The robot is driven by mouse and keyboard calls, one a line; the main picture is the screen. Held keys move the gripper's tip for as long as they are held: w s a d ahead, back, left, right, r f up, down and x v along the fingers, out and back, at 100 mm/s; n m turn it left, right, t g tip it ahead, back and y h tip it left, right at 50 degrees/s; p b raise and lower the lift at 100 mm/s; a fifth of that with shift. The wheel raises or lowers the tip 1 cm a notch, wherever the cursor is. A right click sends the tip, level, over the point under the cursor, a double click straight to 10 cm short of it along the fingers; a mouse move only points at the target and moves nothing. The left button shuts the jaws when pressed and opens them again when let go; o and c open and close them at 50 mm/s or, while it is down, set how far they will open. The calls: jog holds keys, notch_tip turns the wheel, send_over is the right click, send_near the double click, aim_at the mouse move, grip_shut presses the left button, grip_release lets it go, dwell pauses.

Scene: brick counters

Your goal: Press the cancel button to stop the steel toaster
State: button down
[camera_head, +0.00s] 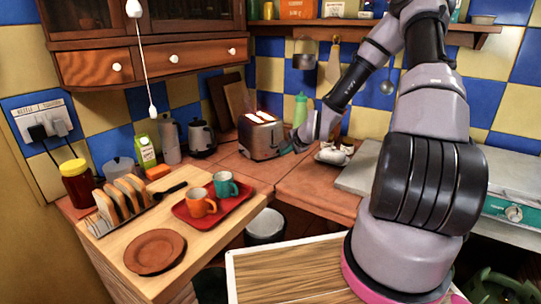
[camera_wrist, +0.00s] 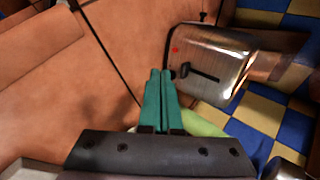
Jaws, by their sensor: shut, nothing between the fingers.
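My gripper (camera_head: 286,150) is at the toaster's right end. Its teal fingers (camera_wrist: 161,72) are together and empty, with the tips just left of the black knob. I cannot tell whether they touch the toaster. No separate cancel button can be clearly made out.
A green bottle (camera_head: 300,110) stands behind my gripper. A dish with white items (camera_head: 331,156) lies to its right. A kettle (camera_head: 202,138) is left of the toaster. A red tray (camera_head: 240,207) with two mugs lies in front. The counter before the toaster is clear.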

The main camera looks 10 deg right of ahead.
aim_at(267, 156)
jog(key=x, duration=0.9)
jog(key=shift+w+a+r, duration=0.1)
jog(key=shift+w+a, duration=0.15)
jog(key=shift+w, duration=0.35)
jog(key=shift+w+a+r, duration=0.1)
jog(key=shift+w+a, duration=0.15)
jog(key=shift+w, duration=0.3)
jog(key=shift+w+a, duration=0.15)
jog(key=shift+w, duration=0.5)
